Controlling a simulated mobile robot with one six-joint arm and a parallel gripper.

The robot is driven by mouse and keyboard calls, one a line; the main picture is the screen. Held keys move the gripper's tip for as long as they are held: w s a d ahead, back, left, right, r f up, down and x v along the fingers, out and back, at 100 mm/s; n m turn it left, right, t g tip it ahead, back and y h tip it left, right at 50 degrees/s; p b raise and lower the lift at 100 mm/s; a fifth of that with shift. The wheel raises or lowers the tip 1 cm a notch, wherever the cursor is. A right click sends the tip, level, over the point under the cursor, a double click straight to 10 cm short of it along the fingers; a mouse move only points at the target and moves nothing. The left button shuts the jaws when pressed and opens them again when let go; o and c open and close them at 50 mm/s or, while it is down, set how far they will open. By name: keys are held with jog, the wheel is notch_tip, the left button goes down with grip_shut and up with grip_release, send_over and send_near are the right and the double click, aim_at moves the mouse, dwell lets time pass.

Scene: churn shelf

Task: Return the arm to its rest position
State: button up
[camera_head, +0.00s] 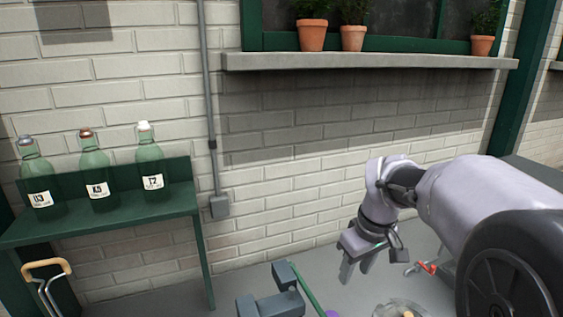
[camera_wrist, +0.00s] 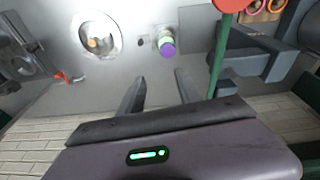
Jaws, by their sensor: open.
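My gripper (camera_head: 358,262) hangs at the end of my arm at the right of the head view, pointing down, clear of the wall and the shelf. Its two fingers show in the wrist view (camera_wrist: 160,88), spread apart with nothing between them. Three green bottles with labels stand upright on the green shelf (camera_head: 150,208) at the left: one marked 113 (camera_head: 38,180), one marked K5 (camera_head: 96,172), one marked T2 (camera_head: 150,160). My gripper is well to the right of them and touches none.
A window sill (camera_head: 370,61) with potted plants (camera_head: 312,35) juts from the brick wall. A grey pipe (camera_head: 209,110) runs down it. A purple-topped item (camera_wrist: 167,48) and a round clear dish (camera_wrist: 96,38) are below my gripper. A wooden-topped handle (camera_head: 46,264) stands at the lower left.

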jog(key=s+a+r+m+t+y, duration=0.1)
jog(key=s+a+r+m+t, duration=0.2)
jog(key=s, duration=0.7)
jog(key=s+a+r+m+t, duration=0.2)
jog(key=s+a+r+m, duration=0.25)
jog(key=s, duration=0.45)
jog(key=s+f+b, duration=0.2)
jog(key=f+b, duration=0.4)
jog(key=f, duration=0.2)
jog(key=s+a+f+m+g+b, duration=0.1)
jog(key=s+f+b, duration=0.1)
jog(key=f+b, duration=0.4)
notch_tip(320, 180, down, 2)
jog(key=shift+f+g, duration=0.25)
jog(key=shift+g, duration=0.05)
jog(key=shift+m, duration=0.25)
